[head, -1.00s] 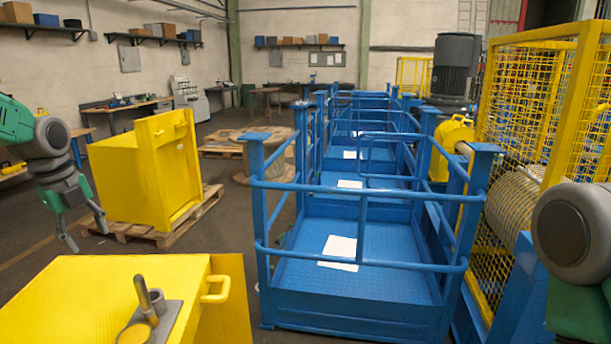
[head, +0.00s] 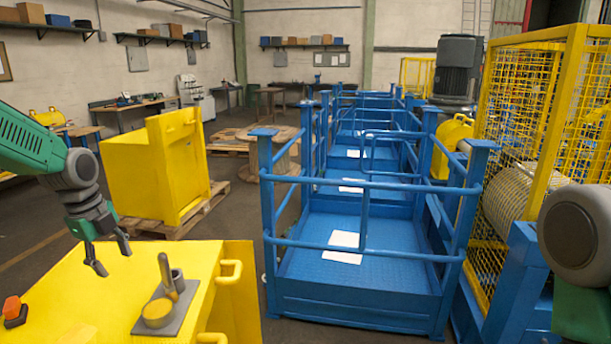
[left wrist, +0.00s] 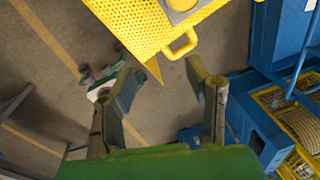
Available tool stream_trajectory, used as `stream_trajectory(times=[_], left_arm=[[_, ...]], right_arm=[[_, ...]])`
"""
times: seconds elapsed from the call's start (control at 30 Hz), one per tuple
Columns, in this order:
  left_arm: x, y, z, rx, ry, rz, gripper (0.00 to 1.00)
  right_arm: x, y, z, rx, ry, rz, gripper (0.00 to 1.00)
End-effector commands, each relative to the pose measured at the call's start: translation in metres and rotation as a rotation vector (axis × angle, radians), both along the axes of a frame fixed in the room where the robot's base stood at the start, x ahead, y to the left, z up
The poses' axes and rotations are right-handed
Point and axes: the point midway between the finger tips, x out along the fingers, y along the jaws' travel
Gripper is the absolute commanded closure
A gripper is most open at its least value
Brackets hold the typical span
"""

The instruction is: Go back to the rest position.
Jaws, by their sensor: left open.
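My left gripper (head: 110,262) is open and empty in the head view. It hangs fingers down above the far part of the yellow cabinet (head: 85,300) at the front left. In the left wrist view its two fingers (left wrist: 160,90) are spread apart with floor showing between them, and the cabinet's yellow corner and handle (left wrist: 180,45) lie beyond. My right gripper is not in view. Only a grey joint and a green link of my right arm show at the right edge of the head view.
The cabinet top bears a grey plate with a lever (head: 165,290) and an orange button (head: 14,309). A yellow box (head: 150,175) stands on a pallet behind. Blue railed platforms (head: 370,255) fill the middle. A yellow mesh cage (head: 520,130) stands right.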

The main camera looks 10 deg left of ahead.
Motion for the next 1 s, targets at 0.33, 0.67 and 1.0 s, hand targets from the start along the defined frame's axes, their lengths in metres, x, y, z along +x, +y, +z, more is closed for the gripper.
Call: stream_trajectory(times=[0.33,0.67,1.0], left_arm=[[-0.046,-0.066,-0.110,-0.059,0.056,0.366,0.56],[-0.210,-0.147,-0.255,-0.107,0.166,1.143,0.56],[-0.368,-0.170,-0.280,-0.068,0.172,1.783,0.56]], right_arm=[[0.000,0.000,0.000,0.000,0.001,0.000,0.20],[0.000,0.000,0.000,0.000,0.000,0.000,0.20],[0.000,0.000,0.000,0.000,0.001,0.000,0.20]])
